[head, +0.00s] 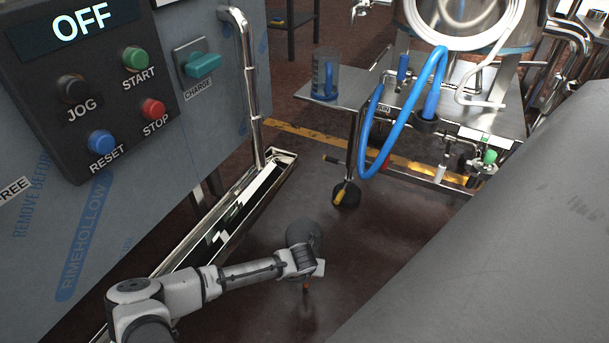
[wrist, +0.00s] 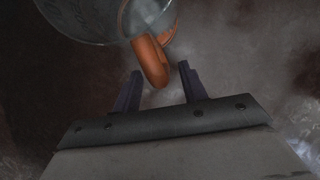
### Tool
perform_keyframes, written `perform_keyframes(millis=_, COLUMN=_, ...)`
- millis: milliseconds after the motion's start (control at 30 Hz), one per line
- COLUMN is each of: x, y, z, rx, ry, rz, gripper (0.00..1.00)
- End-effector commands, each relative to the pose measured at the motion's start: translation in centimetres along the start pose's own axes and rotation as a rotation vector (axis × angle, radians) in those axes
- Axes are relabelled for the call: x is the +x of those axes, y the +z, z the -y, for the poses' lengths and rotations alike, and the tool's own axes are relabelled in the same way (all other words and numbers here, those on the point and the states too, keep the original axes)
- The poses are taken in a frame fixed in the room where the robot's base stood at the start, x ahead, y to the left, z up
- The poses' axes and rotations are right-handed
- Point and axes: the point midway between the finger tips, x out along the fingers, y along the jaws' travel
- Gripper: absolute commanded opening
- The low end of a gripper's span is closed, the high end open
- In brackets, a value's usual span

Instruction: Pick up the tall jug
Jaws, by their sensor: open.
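In the wrist view a clear jug with an orange handle (wrist: 150,62) is at the top. Its clear wall (wrist: 85,20) runs out of the frame, so its full height is hidden. My gripper (wrist: 159,70) is open, with one finger on each side of the handle's lower end; I cannot tell whether either touches it. In the head view my gripper (head: 316,268) is at the arm's end, low in the middle. A small orange bit (head: 306,287) shows just below it; the jug is not clear there. Another clear jug, with a blue handle (head: 328,78), stands on a metal table.
The metal table (head: 345,100) carries hoses and fittings at the back right. A control cabinet (head: 215,130) stands left, with a long metal trough (head: 250,205) beside it. A large grey surface (head: 500,240) fills the right. Dark floor (head: 380,225) lies open between them.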

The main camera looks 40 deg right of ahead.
Motion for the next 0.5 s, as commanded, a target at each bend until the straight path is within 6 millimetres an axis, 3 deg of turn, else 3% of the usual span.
perform_keyframes(millis=33, x=1.4, y=-0.5, z=0.1, rx=-0.001, ry=-0.001, rz=-0.001, gripper=0.42)
perform_keyframes(millis=200, x=3.4, y=-0.3, z=0.1, rx=0.000, ry=0.000, rz=0.000, gripper=0.42)
perform_keyframes(millis=433, x=3.3, y=-0.2, z=0.1, rx=0.000, ry=0.000, rz=0.000, gripper=0.42)
perform_keyframes(millis=500, x=3.3, y=-0.2, z=0.1, rx=0.000, ry=0.000, rz=0.000, gripper=0.33)
